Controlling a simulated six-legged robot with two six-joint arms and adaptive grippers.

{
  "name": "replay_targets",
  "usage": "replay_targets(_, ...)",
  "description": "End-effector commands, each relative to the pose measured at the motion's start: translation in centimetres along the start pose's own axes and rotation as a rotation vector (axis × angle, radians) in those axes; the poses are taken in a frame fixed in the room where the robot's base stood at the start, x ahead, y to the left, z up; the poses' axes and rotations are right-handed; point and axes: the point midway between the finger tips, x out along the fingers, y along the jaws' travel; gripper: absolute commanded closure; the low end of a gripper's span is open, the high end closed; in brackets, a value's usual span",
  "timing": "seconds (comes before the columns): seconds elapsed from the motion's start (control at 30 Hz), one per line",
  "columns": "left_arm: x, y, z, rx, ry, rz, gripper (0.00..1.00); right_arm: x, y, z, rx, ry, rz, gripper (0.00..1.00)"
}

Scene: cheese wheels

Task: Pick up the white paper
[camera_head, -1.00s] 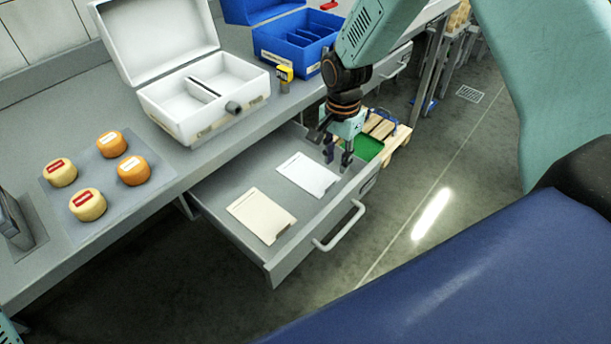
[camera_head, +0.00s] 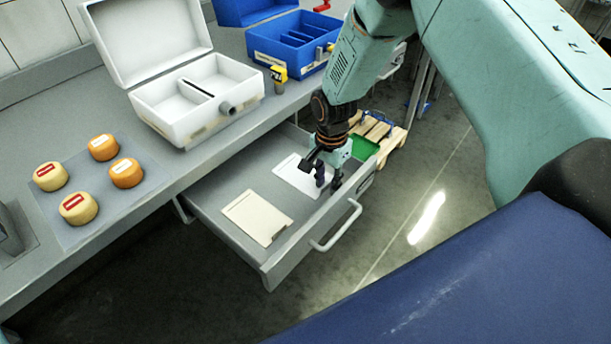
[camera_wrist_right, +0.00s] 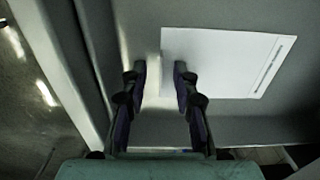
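The white paper (camera_head: 297,174) lies flat in the open drawer (camera_head: 205,205), toward its right end. A cream paper (camera_head: 257,217) lies beside it, to the left. My right gripper (camera_head: 328,184) points down over the drawer at the white paper's right edge and hides part of it. In the right wrist view, the gripper (camera_wrist_right: 160,75) has its two fingers apart with nothing held between them. The white paper (camera_wrist_right: 225,62) shows there just right of the fingertips, with its left edge by the right finger. My left gripper is out of view.
The drawer's front wall with its handle (camera_head: 338,226) is close to my right gripper. On the bench stand an open white case (camera_head: 200,98), a blue case (camera_head: 292,45) and several cheese wheels (camera_head: 78,208). A pallet (camera_head: 385,135) is on the floor beyond.

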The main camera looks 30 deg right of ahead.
Motion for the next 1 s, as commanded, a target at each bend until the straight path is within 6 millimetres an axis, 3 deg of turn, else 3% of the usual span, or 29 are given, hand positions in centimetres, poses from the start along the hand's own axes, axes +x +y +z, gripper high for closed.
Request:
replay_targets(0.07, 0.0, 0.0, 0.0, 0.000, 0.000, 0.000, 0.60, 0.0, -0.1, 0.0, 0.000, 0.000, 0.000, 0.71)
replay_targets(0.4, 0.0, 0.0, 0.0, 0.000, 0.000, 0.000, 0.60, 0.0, -0.1, 0.0, 0.000, 0.000, 0.001, 1.00)
replay_targets(0.83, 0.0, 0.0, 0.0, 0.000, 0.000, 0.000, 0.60, -0.1, -0.1, 0.0, 0.000, 0.000, 0.001, 1.00)
replay_targets(1.0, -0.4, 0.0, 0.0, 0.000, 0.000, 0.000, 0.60, -1.7, -0.2, -0.1, 0.000, 0.001, -0.003, 1.00)
